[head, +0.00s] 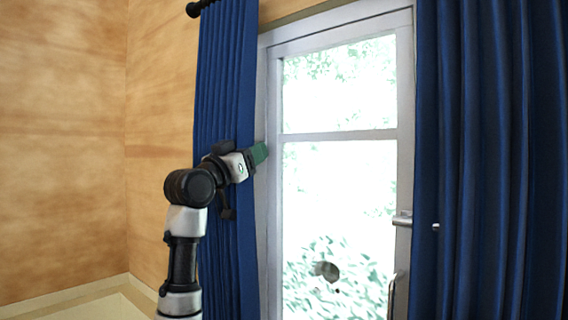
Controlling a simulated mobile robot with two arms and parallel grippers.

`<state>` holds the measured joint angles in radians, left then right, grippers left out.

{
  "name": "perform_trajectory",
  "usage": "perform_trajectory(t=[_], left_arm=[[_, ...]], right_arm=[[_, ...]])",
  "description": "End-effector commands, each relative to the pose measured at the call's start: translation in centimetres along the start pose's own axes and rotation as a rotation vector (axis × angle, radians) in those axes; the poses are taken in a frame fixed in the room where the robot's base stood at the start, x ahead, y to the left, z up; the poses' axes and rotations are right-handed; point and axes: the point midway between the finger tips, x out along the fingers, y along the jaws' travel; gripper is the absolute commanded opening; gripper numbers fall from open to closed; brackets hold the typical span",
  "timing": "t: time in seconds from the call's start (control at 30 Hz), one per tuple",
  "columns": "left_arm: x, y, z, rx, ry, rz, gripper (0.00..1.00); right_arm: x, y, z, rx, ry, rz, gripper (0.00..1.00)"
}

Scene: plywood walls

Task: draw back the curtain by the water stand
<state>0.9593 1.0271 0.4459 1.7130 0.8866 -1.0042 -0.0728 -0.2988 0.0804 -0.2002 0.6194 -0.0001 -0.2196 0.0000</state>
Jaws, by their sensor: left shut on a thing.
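A blue curtain (222,85) hangs in folds on the left side of a white-framed glazed door, bunched into a narrow strip. A second blue curtain (490,160) hangs over the right side. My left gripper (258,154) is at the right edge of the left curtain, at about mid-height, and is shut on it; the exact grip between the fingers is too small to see. My left arm crosses in front of the lower part of that curtain. My right gripper is not in view. No water stand shows.
The glazed door (340,150) stands between the curtains, with a handle (402,219) on its right side. A dark curtain rod end (194,9) shows at the top. Plywood walls (70,130) fill the left, with no objects in front of them.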

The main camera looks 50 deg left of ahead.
Motion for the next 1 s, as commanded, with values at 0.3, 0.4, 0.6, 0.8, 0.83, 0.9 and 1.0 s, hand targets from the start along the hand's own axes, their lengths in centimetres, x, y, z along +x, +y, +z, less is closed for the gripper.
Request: perform_trajectory(t=[0.3, 0.4, 0.6, 0.8, 0.83, 0.9, 1.0], left_arm=[[0.1, -3.4, 0.1, -0.002, -0.004, 0.001, 0.04], [0.1, -3.6, 0.1, -0.001, -0.003, 0.002, 0.04], [0.1, -3.6, 0.0, -0.001, -0.002, 0.001, 0.04], [0.1, -3.6, 0.0, -0.001, -0.002, 0.001, 0.62], [0.1, -3.6, 0.0, -0.001, -0.002, 0.001, 0.66], [0.1, -3.6, 0.0, -0.001, -0.002, 0.001, 0.72], [0.1, -3.6, 0.0, -0.001, -0.002, 0.001, 0.72]], right_arm=[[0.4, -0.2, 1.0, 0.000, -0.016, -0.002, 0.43], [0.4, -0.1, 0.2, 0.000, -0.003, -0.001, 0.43], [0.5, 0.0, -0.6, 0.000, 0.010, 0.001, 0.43], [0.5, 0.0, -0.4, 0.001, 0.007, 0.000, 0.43], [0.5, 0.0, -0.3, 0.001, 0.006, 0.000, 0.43], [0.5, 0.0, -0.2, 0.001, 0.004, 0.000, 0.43], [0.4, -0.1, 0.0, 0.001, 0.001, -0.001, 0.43]])
